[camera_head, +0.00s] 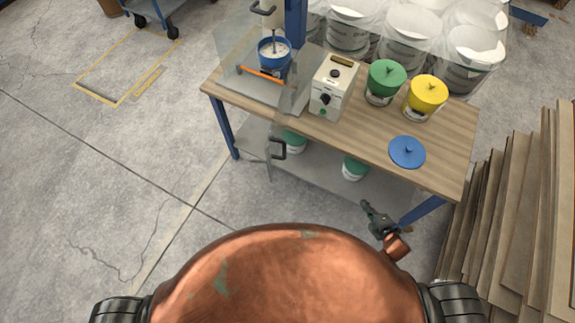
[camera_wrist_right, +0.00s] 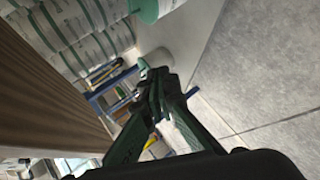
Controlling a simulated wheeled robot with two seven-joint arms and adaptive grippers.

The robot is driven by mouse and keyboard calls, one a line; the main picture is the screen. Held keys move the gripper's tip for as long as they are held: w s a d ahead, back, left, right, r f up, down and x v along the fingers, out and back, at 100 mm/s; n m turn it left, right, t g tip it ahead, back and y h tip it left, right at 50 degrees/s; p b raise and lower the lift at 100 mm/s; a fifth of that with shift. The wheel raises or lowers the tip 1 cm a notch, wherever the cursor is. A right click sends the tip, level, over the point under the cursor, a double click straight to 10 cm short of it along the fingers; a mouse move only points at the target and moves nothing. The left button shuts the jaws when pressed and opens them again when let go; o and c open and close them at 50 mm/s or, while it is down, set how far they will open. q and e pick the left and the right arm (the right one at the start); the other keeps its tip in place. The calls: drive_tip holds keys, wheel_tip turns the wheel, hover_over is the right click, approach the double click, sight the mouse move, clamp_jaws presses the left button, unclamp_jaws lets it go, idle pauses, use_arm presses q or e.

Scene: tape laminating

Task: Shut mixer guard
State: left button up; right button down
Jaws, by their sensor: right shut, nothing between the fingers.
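The mixer stands at the table's back left, with a blue bowl (camera_head: 274,54) under its stirrer and an orange bar in front. Its clear guard (camera_head: 293,92) is swung open. The panel reaches out past the table's front edge, and its dark handle (camera_head: 278,149) hangs in front of that edge. My right gripper (camera_head: 368,207) is shut and empty, in front of the table, to the right of the handle and apart from it. In the right wrist view its fingertips (camera_wrist_right: 156,74) meet with nothing between them. My left gripper is not in view.
On the wooden table (camera_head: 440,155) are a white control box (camera_head: 333,88), a green-lidded tub (camera_head: 386,82), a yellow-lidded tub (camera_head: 426,97) and a blue lid (camera_head: 407,152). Green tubs stand on the lower shelf. Boards (camera_head: 515,205) lean at right.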

sight(269, 166)
drive_tip(key=w+a+r+n+y, duration=0.25)
drive_tip(key=a+r+n, duration=0.2)
drive_tip(key=r, duration=0.35)
drive_tip(key=w+a+r+n+y, duration=0.2)
drive_tip(key=a+r+n+y, duration=0.15)
drive_tip(key=r+n, duration=0.35)
drive_tip(key=w+a+r+n+y, duration=0.25)
drive_tip(key=a+r+n, duration=0.25)
drive_tip(key=r, duration=0.4)
drive_tip(key=s+a+r+n+g+y, duration=0.3)
drive_tip(key=s+a+r+n, duration=0.25)
drive_tip(key=r+n, duration=0.2)
drive_tip(key=s+a+r+n+g+y, duration=0.3)
drive_tip(key=s+a+r+n, duration=0.1)
drive_tip(key=a+r+n, duration=0.3)
drive_tip(key=shift+n, duration=0.4)
drive_tip(key=x, duration=1.2)
drive_tip(key=shift+w+a+f, duration=0.2)
drive_tip(key=shift+w+f, duration=0.05)
drive_tip(key=shift+w, duration=0.2)
